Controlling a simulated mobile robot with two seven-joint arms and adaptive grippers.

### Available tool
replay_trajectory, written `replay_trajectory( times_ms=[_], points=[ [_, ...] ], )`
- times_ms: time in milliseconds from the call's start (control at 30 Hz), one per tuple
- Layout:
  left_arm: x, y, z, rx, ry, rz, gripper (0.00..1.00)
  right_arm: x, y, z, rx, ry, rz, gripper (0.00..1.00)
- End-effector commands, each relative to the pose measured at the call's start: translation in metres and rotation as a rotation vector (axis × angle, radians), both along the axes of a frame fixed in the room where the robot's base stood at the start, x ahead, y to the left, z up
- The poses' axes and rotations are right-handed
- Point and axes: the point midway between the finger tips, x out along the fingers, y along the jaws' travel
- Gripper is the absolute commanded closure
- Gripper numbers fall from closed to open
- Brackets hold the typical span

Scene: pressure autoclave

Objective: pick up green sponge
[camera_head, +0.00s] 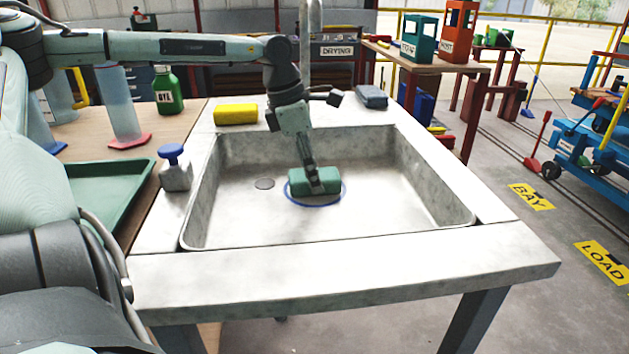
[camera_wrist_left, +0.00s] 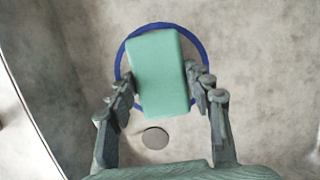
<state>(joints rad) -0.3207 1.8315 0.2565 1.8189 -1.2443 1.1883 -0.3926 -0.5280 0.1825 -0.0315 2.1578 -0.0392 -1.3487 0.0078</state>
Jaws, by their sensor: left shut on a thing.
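The green sponge (camera_head: 326,180) is a small block inside the grey sink basin (camera_head: 240,215), over a blue ring (camera_head: 310,202) on the basin floor. My left gripper (camera_head: 316,181) reaches down into the basin and is shut on the sponge. In the left wrist view the sponge (camera_wrist_left: 158,72) sits between the two fingers of the gripper (camera_wrist_left: 160,85), with the blue ring (camera_wrist_left: 204,58) showing around it. I cannot tell whether the sponge touches the basin floor. My right gripper is not in view.
A blue-topped dispenser (camera_head: 174,168) stands on the left rim beside a green tray (camera_head: 112,205). The drain (camera_head: 264,184) is left of the ring. The basin is otherwise clear.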

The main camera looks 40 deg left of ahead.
Motion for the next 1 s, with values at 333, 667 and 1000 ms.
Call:
replay_trajectory(
  times_ms=[333,667,1000],
  points=[
    [0.001,0.000,0.009,0.001,-0.002,0.001,0.67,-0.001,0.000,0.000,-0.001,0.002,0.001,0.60],
    [-0.016,0.006,0.053,-0.005,-0.008,0.000,0.67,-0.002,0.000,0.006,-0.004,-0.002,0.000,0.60],
    [-0.048,0.018,0.068,-0.002,-0.009,0.000,0.67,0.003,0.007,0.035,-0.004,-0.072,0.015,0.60]
  ],
)
